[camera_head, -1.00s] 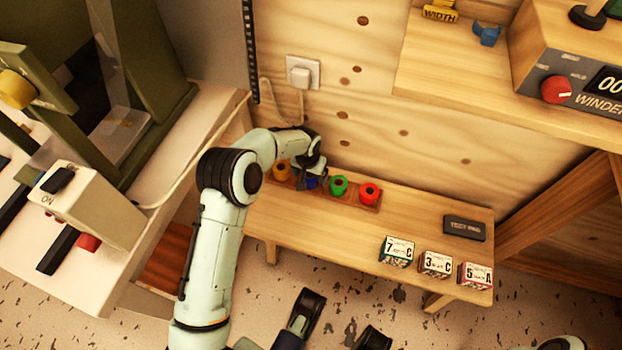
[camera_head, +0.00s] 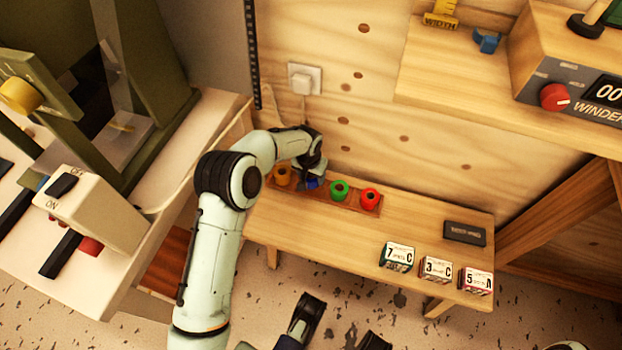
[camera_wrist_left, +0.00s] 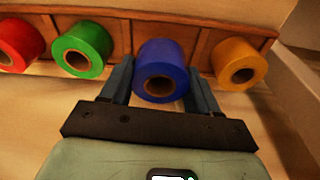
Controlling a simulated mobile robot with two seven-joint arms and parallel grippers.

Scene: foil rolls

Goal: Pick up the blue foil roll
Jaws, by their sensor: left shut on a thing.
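The blue foil roll (camera_wrist_left: 160,62) shows between the two fingers of my left gripper (camera_wrist_left: 160,82) in the left wrist view, its hollow core facing the camera. My left gripper is shut on the roll. In the head view the blue roll (camera_head: 311,182) is partly hidden under my left gripper (camera_head: 312,174), at the wooden rack (camera_head: 330,202). I cannot tell whether the roll is clear of the rack.
An orange roll (camera_head: 282,176) stands on one side of the blue one, a green roll (camera_head: 339,190) and a red roll (camera_head: 370,198) on the other. Labelled boxes (camera_head: 436,269) and a dark pad (camera_head: 464,233) are on the bench's right. The bench middle (camera_head: 350,232) is clear.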

